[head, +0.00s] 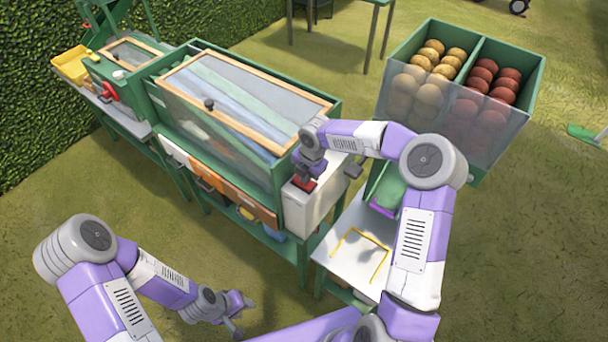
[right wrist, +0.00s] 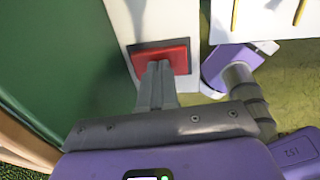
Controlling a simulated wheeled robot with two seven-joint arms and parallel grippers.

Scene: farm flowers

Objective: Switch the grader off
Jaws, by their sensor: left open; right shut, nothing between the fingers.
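The grader (head: 245,95) is a green machine with a wood-framed clear lid and a white box (head: 308,208) at its right end. A red switch (head: 304,184) sits on top of the white box. In the right wrist view the red switch (right wrist: 178,57) lies in a dark surround. My right gripper (head: 306,177) is shut and empty, and its fingertips (right wrist: 158,68) are over the red switch, at or very close to its surface. I cannot tell whether the switch is pressed. My left gripper (head: 243,302) is open and empty, low in front of the grader.
A white side table (head: 345,262) with a yellow outline stands right of the white box. A green bin (head: 480,44) of yellow and dark red round things stands behind it. Wooden-fronted drawers (head: 215,180) line the grader's front.

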